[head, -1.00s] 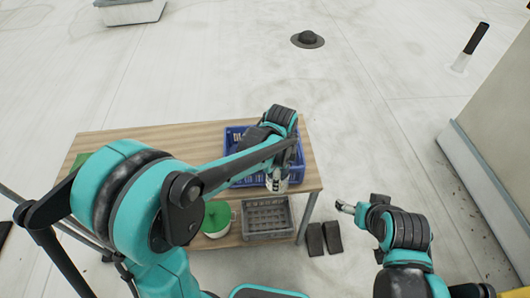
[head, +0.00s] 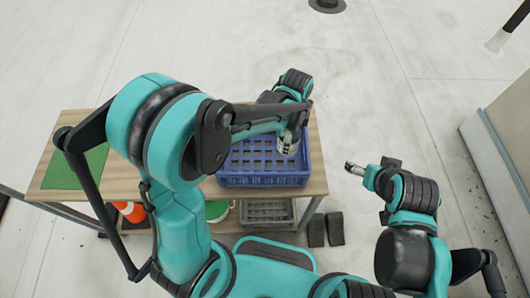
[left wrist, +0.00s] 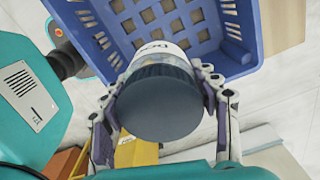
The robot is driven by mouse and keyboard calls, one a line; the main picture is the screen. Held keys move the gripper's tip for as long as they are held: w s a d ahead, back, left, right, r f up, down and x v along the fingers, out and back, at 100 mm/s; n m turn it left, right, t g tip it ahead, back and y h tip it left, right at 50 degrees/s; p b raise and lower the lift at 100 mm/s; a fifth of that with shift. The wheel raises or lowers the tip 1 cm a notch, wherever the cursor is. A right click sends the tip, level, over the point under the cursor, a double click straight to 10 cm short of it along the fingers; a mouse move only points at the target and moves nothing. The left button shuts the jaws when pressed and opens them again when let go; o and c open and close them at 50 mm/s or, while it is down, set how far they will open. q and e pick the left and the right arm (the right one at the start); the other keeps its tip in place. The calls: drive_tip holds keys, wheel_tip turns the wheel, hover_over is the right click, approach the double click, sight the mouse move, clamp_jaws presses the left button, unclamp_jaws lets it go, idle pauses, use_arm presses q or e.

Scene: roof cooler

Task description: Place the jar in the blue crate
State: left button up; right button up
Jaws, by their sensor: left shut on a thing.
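The jar (left wrist: 160,98) has a dark round lid and a white label with dark lettering. In the left wrist view my left gripper (left wrist: 163,100) is shut on it, one finger on each side. The blue crate (head: 264,179) stands on the wooden table and is empty where I can see into it. In the head view the jar (head: 286,148) is over the right part of the crate, held by my left gripper (head: 288,140). I cannot tell how high it is above the crate floor. My right gripper (head: 354,169) is off the table to the right, with its fingertips too small to read.
The wooden table (head: 210,190) has a green mat (head: 78,168) at its left. A grey crate (head: 267,213) and an orange cone (head: 131,212) are on the lower shelf. Dark blocks (head: 326,230) stand on the floor to the right of the table.

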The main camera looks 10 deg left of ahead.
use_arm(q)
drive_tip(key=shift+w+a+f, duration=0.1)
drive_tip(key=shift+f, duration=0.2)
drive_tip(key=a+f+b, duration=0.1)
drive_tip(key=a+f, duration=0.1)
drive_tip(key=a, duration=0.1)
drive_tip(key=a+f+b, duration=0.1)
drive_tip(key=a+f, duration=0.1)
drive_tip(key=a, duration=0.2)
drive_tip(key=a+f+b, duration=0.1)
drive_tip(key=a+f, duration=0.2)
drive_tip(key=a, duration=0.1)
drive_tip(key=shift+s+a+f, duration=0.1)
drive_tip(key=shift+s+a, duration=0.15)
drive_tip(key=shift+s, duration=0.1)
drive_tip(key=shift+f+b, duration=0.65)
drive_tip(key=shift+f, duration=1.25)
drive_tip(key=shift+f, duration=0.15)
drive_tip(key=o, duration=1.3)
